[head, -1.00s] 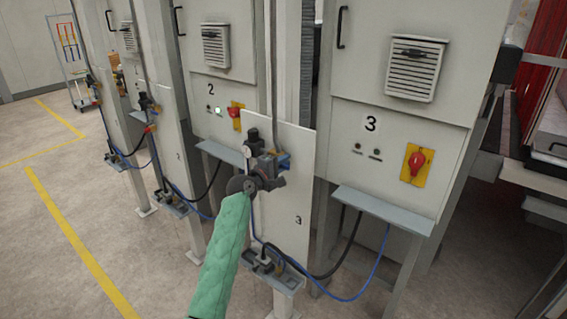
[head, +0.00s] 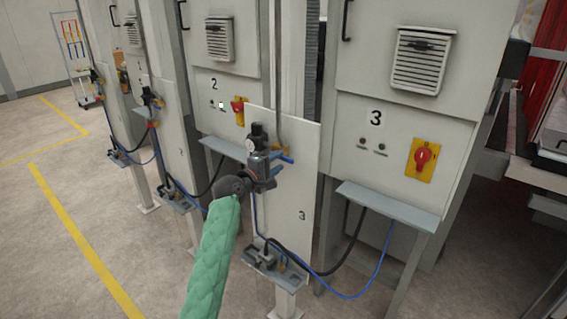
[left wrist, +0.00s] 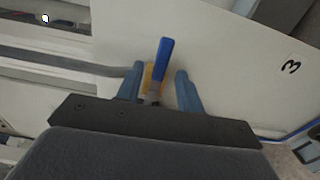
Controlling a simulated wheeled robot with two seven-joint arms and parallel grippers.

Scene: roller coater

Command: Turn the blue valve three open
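The blue valve handle (left wrist: 164,62) shows in the left wrist view, standing up between my left gripper's fingers, with a yellow fitting behind it. The fingers (left wrist: 160,90) are apart, with gaps visible on both sides of the handle, so the gripper is open around it without gripping. In the head view my left gripper (head: 280,170) is at the upper part of the pale panel (head: 292,215) marked 3, beside a pressure gauge and black regulator (head: 258,138). My right gripper is not in view.
Cabinet 3 (head: 395,140), with a red switch (head: 424,157) on a yellow plate, stands right of the panel. Cabinet 2 (head: 222,75) is behind it. Blue and black hoses hang below. The floor (head: 90,200) at left is open.

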